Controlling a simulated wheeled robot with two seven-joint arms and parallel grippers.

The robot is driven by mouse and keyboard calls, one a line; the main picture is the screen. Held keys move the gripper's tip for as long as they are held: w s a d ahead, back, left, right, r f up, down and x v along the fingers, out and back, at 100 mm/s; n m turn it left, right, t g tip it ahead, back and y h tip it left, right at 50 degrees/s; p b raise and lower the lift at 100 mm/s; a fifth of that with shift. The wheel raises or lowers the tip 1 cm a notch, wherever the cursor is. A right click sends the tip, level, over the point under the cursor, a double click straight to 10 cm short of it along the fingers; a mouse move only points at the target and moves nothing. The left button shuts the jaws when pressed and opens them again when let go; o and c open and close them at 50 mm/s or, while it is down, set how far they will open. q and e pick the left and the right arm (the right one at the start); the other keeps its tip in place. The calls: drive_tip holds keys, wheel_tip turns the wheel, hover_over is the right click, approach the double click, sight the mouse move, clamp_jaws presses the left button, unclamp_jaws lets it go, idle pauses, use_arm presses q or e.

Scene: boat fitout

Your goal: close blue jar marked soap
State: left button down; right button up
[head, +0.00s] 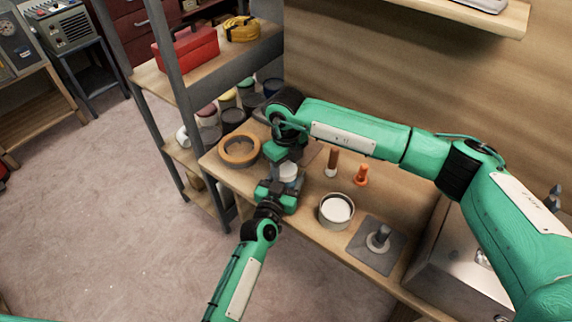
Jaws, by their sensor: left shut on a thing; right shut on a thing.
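A small jar with a white round top (288,171) is between my two grippers at the left part of the workbench. My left gripper (284,190) reaches in from the front and is shut on the jar's body, which it mostly hides. My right gripper (287,158) comes down from above and is shut on the white top, which looks like the lid. No blue colour or soap marking can be made out on it. I cannot tell whether the lid sits fully on the jar.
A shelf at left holds a red toolbox (186,52) and several paint pots.

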drive_tip(key=m, duration=0.4)
drive_tip(key=shift+m, duration=0.4)
drive_tip(key=o, duration=1.1)
drive_tip(key=shift+c, duration=0.2)
drive_tip(key=shift+r, duration=2.25)
drive_tip(key=shift+c, duration=0.4)
drive_tip(key=shift+n, duration=0.3)
